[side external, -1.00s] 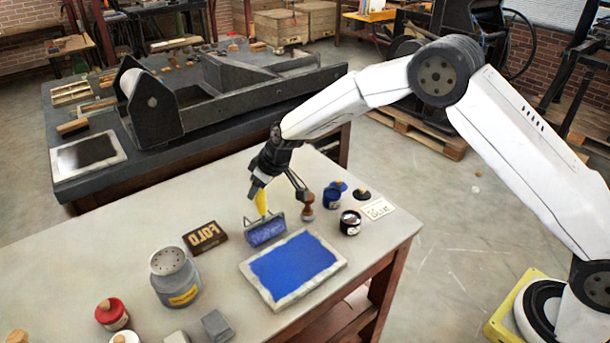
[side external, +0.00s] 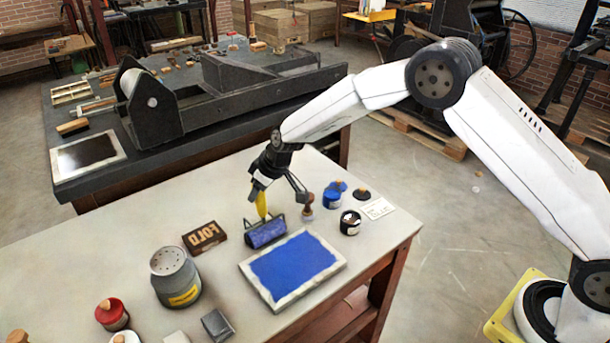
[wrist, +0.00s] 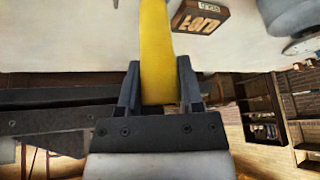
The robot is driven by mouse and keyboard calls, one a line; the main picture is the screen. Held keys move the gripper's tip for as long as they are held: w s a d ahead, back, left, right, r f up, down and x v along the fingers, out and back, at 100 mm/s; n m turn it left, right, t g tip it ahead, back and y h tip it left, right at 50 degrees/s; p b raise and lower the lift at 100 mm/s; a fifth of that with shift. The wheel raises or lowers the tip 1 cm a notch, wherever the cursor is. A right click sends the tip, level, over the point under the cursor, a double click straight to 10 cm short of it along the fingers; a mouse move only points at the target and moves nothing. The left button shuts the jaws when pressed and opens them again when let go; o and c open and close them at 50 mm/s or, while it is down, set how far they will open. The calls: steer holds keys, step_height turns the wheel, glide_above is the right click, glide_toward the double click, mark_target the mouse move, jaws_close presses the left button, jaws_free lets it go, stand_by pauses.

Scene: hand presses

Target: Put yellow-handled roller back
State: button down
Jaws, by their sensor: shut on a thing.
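The yellow-handled roller has a blue inked drum (side external: 266,233) and a yellow handle (side external: 261,204). The handle stands nearly upright, with the drum at its lower end. My gripper (side external: 262,182) is shut on the handle from above. In the wrist view the yellow handle (wrist: 156,60) runs between my two fingers (wrist: 158,90). The drum is just behind and left of a pale-framed slab with a blue ink surface (side external: 295,268). I cannot tell whether the drum touches the table.
A wooden-handled stamp (side external: 308,205), blue ink jar (side external: 332,195) and dark jar (side external: 350,222) stand on the right. A large press (side external: 190,105) is behind.

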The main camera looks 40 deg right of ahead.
jaws_free()
stand_by(0.4)
steer(key=shift+r, duration=0.15)
stand_by(0.5)
steer(key=shift+r, duration=3.9)
steer(key=shift+s+d, duration=0.25)
steer(key=shift+s, duration=0.05)
steer(key=s+d+m+h, duration=0.1)
steer(key=s+d, duration=0.3)
steer(key=s, duration=0.6)
steer(key=s+d+m+g+h, duration=0.1)
steer(key=s+d, duration=0.4)
steer(key=s, duration=0.6)
steer(key=s+d+f+m+h, duration=0.1)
steer(key=s+d+m, duration=0.2)
steer(key=s, duration=0.7)
steer(key=shift+s+d+g, duration=0.3)
steer(key=shift+d+g, duration=0.1)
steer(key=shift+d, duration=0.85)
